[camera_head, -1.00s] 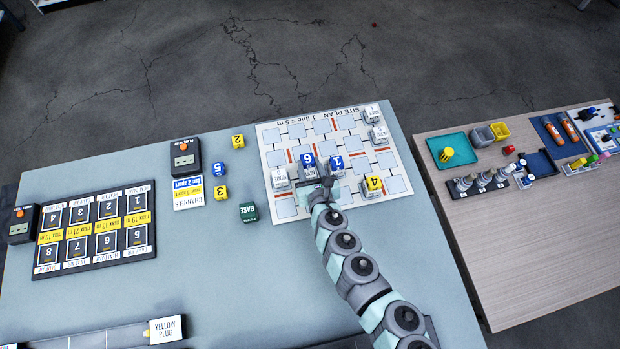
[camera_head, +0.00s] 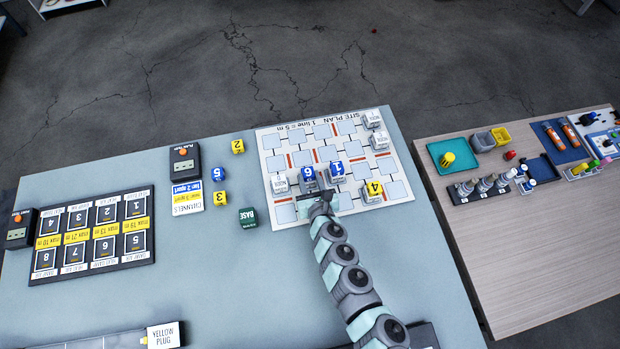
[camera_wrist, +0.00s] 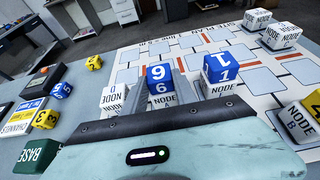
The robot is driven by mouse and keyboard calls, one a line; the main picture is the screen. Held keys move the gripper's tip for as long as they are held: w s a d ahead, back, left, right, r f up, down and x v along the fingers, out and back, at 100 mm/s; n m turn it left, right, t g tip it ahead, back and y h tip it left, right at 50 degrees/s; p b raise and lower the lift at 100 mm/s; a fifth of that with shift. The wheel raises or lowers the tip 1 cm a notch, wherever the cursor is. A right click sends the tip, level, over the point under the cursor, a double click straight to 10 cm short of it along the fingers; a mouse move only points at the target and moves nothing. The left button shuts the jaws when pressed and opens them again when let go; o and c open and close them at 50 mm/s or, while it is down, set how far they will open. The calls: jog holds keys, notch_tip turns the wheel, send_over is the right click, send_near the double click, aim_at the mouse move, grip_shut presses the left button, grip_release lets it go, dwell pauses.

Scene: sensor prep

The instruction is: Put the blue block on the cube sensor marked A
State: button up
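A blue block marked 6 (camera_head: 309,174) sits on the site plan; the wrist view shows it (camera_wrist: 160,82) on top of the white cube sensor marked Node A (camera_wrist: 164,101). A second blue block marked 1 (camera_head: 337,170) sits on another white node cube to its right, and shows in the wrist view (camera_wrist: 222,70). A third blue block, marked 5 (camera_head: 219,174), lies left of the board. My gripper (camera_wrist: 162,98) appears open, with grey fingers left and right of the Node A stack. Whether a finger touches it is hard to tell.
The site plan board (camera_head: 275,142) also holds a white node (camera_head: 280,184) left of the 6 and a yellow block 4 (camera_head: 374,188) on Node B. Two white nodes stand at the far right corner. A green BASE block (camera_head: 248,217) and yellow blocks lie left.

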jog(key=o, duration=0.5)
jog(key=shift+c, duration=0.2)
